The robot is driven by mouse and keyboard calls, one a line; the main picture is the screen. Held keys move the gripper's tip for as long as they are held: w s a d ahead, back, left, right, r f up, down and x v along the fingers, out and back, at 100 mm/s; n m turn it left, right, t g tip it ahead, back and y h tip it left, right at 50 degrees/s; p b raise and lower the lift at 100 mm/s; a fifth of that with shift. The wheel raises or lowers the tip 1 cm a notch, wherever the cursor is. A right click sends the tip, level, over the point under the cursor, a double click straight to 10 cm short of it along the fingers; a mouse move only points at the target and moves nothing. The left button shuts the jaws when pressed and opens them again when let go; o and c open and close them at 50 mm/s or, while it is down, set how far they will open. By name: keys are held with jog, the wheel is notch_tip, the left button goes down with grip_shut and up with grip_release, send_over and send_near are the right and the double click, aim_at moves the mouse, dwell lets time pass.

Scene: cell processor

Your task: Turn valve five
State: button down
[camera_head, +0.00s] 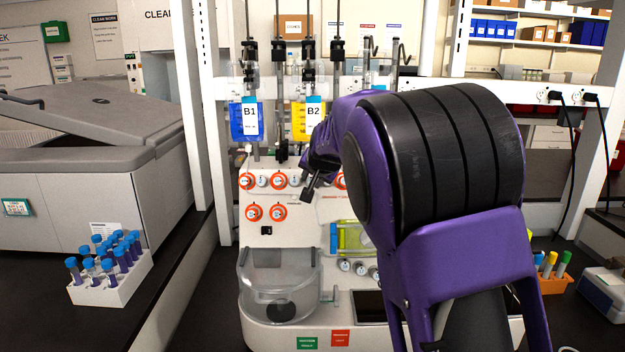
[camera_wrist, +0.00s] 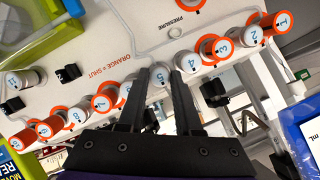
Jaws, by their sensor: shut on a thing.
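The valves form a row on the pale front panel of the cell processor (camera_head: 312,225). In the wrist view, valve five (camera_wrist: 160,78) is a white round knob labelled 5, between my fingertips. My gripper (camera_wrist: 163,76) is shut on it, with one black finger on each side. Parts of the knob are hidden by the fingers. In the head view my gripper (camera_head: 311,188) is at the valve row and hides valve five. Valve six (camera_wrist: 130,89) is close to my left finger.
Valve three (camera_wrist: 220,48) and valve one (camera_wrist: 283,22) show orange rings. Bags B1 (camera_head: 247,122) and B2 (camera_head: 306,122) hang above the panel. A clear container (camera_head: 280,283) sits below. A white tube rack (camera_head: 115,286) stands left of the machine.

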dwell(0.3)
jog(key=c, duration=0.6)
grip_release()
